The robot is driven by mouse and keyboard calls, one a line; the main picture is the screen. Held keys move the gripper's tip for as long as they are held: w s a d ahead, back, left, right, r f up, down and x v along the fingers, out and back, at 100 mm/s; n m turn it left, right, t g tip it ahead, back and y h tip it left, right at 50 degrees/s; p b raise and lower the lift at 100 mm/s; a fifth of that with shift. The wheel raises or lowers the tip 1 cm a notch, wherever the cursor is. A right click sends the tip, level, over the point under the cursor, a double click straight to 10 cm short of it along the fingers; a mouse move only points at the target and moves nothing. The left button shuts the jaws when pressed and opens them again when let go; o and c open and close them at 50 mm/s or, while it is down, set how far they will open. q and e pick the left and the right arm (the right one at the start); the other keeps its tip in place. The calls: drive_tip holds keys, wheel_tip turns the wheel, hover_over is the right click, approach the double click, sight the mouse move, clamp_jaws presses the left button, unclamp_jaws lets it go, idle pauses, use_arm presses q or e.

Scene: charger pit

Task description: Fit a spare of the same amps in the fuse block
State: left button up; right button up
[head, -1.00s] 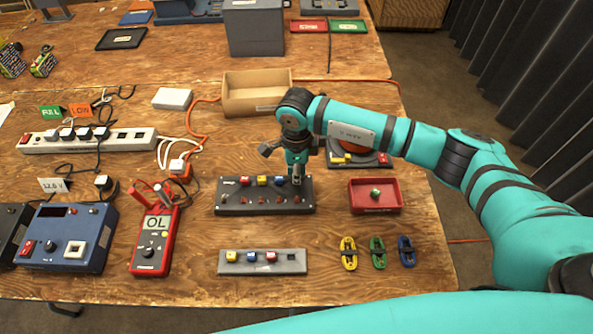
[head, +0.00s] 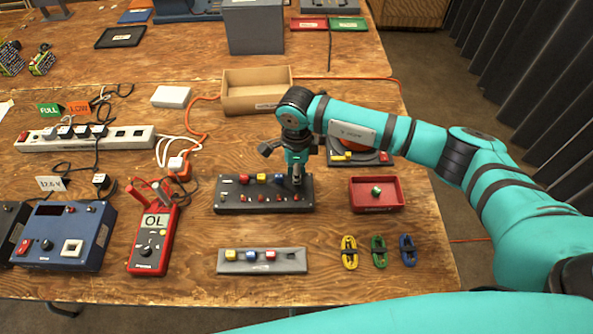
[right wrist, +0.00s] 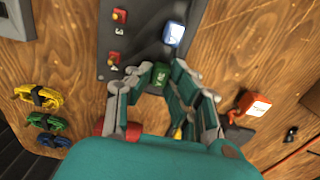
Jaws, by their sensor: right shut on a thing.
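The dark fuse block (head: 228,207) stands mid-table, with red (head: 244,179), yellow (head: 262,178) and blue (head: 280,179) fuses in its back row. My right gripper (head: 297,182) is over the block's right end. In the right wrist view its fingers are shut on a green fuse (right wrist: 160,75), in line with the blue fuse (right wrist: 173,34). I cannot tell how deep the green fuse sits. The grey spare strip (head: 240,269) in front holds a yellow, a blue and a red fuse; its right slot is empty. Another green fuse (head: 376,191) lies in the red tray (head: 376,208). My left gripper is out of view.
A red multimeter (head: 153,240) reading OL and a blue supply box (head: 68,235) stand left. Yellow (head: 349,252), green (head: 379,252) and blue (head: 407,250) cable bundles lie front right. An open cardboard box (head: 256,103) stands behind the block.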

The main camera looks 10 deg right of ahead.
drive_tip(key=shift+f+b, duration=0.25)
drive_tip(key=shift+b, duration=0.2)
idle(0.6)
drive_tip(key=o, duration=1.2)
drive_tip(key=shift+r, duration=0.1)
drive_tip(key=shift+r+p, duration=2.05)
drive_tip(key=shift+r, duration=1.65)
